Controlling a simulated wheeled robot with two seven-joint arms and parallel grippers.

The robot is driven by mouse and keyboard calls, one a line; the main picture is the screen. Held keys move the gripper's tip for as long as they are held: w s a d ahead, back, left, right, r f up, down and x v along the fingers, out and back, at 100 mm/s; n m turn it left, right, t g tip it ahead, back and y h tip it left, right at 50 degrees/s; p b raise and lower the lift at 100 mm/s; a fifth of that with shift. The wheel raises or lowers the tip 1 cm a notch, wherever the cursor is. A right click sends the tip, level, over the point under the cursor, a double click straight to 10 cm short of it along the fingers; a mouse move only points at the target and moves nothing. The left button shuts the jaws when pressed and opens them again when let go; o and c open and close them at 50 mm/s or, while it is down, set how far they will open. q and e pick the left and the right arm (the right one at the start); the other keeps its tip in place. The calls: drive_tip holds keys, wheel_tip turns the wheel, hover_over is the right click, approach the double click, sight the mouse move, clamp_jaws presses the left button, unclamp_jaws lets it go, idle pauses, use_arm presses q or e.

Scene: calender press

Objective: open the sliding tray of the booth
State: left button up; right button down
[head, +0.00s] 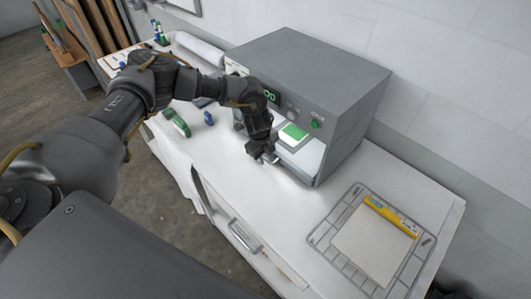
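The booth is a grey box (318,75) on the white bench, with a lit green display, a round knob and a green button on its front. Low in its front is a pale tray (305,157). A green and white piece (293,133) shows at the opening above the tray. My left gripper (268,158) is at the tray's front left, its fingers at or very near the tray's front edge. The fingers are small and dark, so I cannot tell whether they are closed on anything. The gripper and wrist hide the left part of the front. My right gripper is out of view.
A wire rack (322,235) with a white sheet (374,245) and a yellow tool (391,215) lies at the right. A green roll (177,124) and a small blue item (208,118) lie left of the booth. A bench handle (243,236) is below the front edge.

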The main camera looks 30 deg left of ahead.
use_arm(q)
drive_tip(key=shift+f, duration=0.25)
clamp_jaws()
